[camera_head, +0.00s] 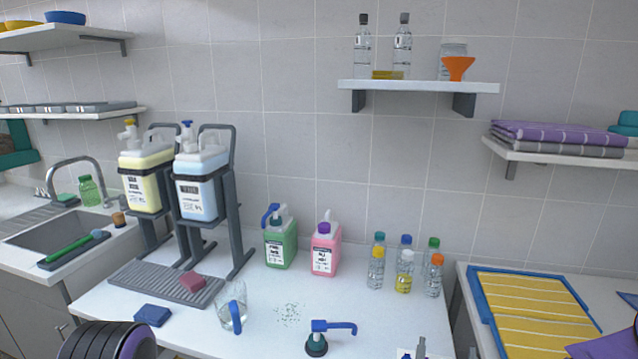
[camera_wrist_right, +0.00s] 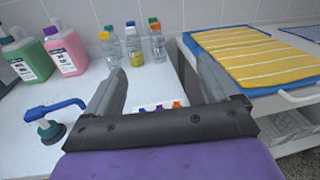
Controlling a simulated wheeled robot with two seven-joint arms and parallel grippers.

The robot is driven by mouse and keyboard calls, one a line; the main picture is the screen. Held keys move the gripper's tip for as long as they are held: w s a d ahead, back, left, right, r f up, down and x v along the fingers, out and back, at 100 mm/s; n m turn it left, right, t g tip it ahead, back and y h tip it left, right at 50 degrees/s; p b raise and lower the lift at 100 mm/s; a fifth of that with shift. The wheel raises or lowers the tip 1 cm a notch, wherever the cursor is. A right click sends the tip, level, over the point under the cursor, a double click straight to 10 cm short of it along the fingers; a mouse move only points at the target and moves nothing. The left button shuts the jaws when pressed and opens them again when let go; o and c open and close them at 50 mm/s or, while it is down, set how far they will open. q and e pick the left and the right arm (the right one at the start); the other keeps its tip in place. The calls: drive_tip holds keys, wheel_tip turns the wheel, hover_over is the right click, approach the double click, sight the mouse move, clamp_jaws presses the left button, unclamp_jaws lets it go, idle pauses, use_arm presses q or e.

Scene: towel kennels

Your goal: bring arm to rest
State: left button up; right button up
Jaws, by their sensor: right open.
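My right gripper (camera_wrist_right: 160,66) shows in the right wrist view with its two grey fingers spread apart and nothing between them. It is over the front right of the white counter (camera_wrist_right: 85,115), near the gap beside the neighbouring cabinet. A small white holder with coloured pieces (camera_wrist_right: 160,105) lies beyond the gripper's base, seen between the fingers. A dark, purple-striped part of my left arm shows at the lower left; my left gripper is out of view.
A dispenser pump (camera_head: 318,340) lies near the counter's front. A glass jug (camera_head: 233,308), green jug (camera_head: 280,243), pink jug (camera_head: 325,250) and several small bottles (camera_head: 376,268) stand behind. A blue-framed tray with a yellow striped towel (camera_head: 520,308) is at right. Shelves (camera_head: 418,87) hang above.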

drive_tip(key=s+a+f+n+g+y+b, duration=0.2)
drive_tip(key=s+f+n+g+y, duration=0.15)
drive_tip(key=f+n, duration=0.8)
drive_tip(key=s+a+f+n+g+y+b, duration=0.1)
drive_tip(key=s+f+n+g+y+b, duration=0.3)
drive_tip(key=f+n, duration=0.7)
use_arm(q)
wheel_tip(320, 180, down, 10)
drive_tip(key=b, duration=0.4)
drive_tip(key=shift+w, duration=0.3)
use_arm(e)
drive_tip(key=s+d+f+n+g+h, duration=0.2)
drive_tip(key=s+d+f+n, duration=0.2)
drive_tip(key=s+f, duration=0.3)
drive_tip(key=s+d+f+n+g+h, duration=0.2)
drive_tip(key=s+f+n, duration=0.4)
drive_tip(key=s, duration=0.7)
drive_tip(key=d+f+g, duration=0.1)
drive_tip(key=d+f, duration=0.1)
drive_tip(key=shift+d+g, duration=0.3)
drive_tip(key=shift+g, duration=0.05)
